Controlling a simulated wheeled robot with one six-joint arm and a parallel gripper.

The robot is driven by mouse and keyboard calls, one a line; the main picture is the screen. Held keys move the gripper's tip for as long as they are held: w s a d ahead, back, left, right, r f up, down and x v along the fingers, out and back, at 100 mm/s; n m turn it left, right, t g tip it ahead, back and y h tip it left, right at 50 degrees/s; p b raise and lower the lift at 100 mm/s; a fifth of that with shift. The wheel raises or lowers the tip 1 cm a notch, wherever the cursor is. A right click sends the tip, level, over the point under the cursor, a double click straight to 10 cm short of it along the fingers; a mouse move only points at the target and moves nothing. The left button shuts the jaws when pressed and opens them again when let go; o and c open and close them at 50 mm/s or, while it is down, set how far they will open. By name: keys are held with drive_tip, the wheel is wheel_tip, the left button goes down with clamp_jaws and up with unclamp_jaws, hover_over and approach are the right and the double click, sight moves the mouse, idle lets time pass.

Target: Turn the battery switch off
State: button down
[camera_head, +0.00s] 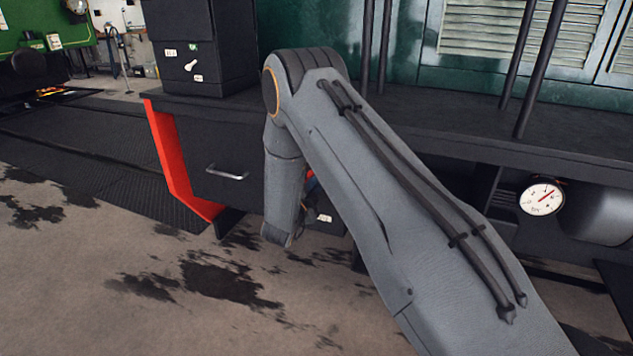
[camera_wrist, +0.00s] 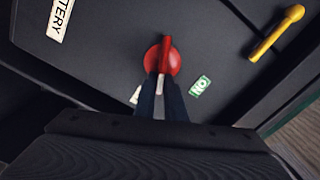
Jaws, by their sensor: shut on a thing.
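The battery switch is a red round knob with a raised bar handle (camera_wrist: 166,52) on a dark panel, seen in the wrist view. A white label (camera_wrist: 60,18) ending in "TERY" is on the panel at the upper left. A green "ON" label (camera_wrist: 201,87) is right of and below the knob. Another pale label (camera_wrist: 134,96) is mostly hidden behind a finger. My gripper (camera_wrist: 162,82) is at the knob, its fingers shut on the lower part of the bar handle. The bar stands nearly upright in the picture. In the head view my arm hides the switch and gripper.
A yellow handle (camera_wrist: 277,33) is right of the switch. In the head view a dark cabinet (camera_head: 207,45) with a white-handled switch stands on the platform edge. A silver drawer handle (camera_head: 227,172) and a gauge (camera_head: 541,199) are below. The stained floor is clear at the left.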

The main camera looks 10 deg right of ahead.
drive_tip(key=m, duration=0.2)
drive_tip(key=f+m, duration=0.1)
drive_tip(key=m, duration=0.1)
drive_tip(key=shift+s+d+f+m+b, duration=0.1)
drive_tip(key=shift+m+b, duration=0.2)
drive_tip(key=shift+m, duration=0.1)
idle(0.5)
drive_tip(key=c, duration=1.8)
unclamp_jaws()
drive_tip(key=v, duration=0.8)
